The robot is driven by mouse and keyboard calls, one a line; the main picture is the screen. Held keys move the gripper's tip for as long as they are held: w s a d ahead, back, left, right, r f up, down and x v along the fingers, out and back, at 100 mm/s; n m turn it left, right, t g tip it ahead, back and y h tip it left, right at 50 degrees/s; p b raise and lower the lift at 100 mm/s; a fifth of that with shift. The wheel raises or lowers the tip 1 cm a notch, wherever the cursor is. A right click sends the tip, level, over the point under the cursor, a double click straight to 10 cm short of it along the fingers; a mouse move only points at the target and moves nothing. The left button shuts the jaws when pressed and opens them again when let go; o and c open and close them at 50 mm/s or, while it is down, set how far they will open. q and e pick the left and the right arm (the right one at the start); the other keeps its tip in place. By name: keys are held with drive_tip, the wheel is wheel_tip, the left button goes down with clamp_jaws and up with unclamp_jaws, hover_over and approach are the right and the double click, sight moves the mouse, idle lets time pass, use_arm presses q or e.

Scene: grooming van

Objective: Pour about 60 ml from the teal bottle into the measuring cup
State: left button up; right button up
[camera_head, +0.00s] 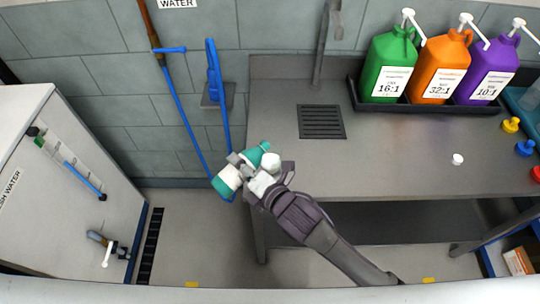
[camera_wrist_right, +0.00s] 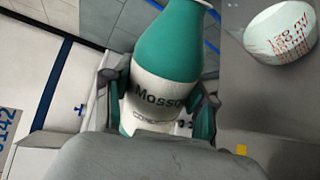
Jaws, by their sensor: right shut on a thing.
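The teal bottle (camera_head: 229,178) with a white label is in my right gripper (camera_head: 246,171), by the counter's left end. In the wrist view my right gripper (camera_wrist_right: 160,100) has its fingers on both sides of the bottle (camera_wrist_right: 168,48), around its labelled body. In the head view the bottle is tilted, its upper part toward the upper right. The measuring cup (camera_wrist_right: 283,35), white with red markings, is in the wrist view's upper right, beside the bottle's neck. A small white shape (camera_head: 270,162) beside the bottle in the head view looks like this cup. No liquid stream shows. My left gripper is out of view.
Green (camera_head: 389,65), orange (camera_head: 441,65) and purple (camera_head: 490,70) pump jugs stand in a black tray at the back right. A white cap (camera_head: 457,159) lies on the grey counter (camera_head: 390,150). A blue hose (camera_head: 185,115) hangs on the wall. The counter's middle is clear.

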drive_tip(key=shift+d+r, duration=0.1)
drive_tip(key=shift+r, duration=0.05)
idle(0.7)
drive_tip(key=shift+f+n+b, duration=0.3)
drive_tip(key=shift+f+b, duration=0.3)
drive_tip(key=shift+b, duration=0.3)
drive_tip(key=shift+r+p, duration=0.3)
drive_tip(key=shift+p, duration=0.05)
drive_tip(key=shift+t, duration=0.3)
drive_tip(key=shift+w+n, duration=0.1)
drive_tip(key=shift+n, duration=0.2)
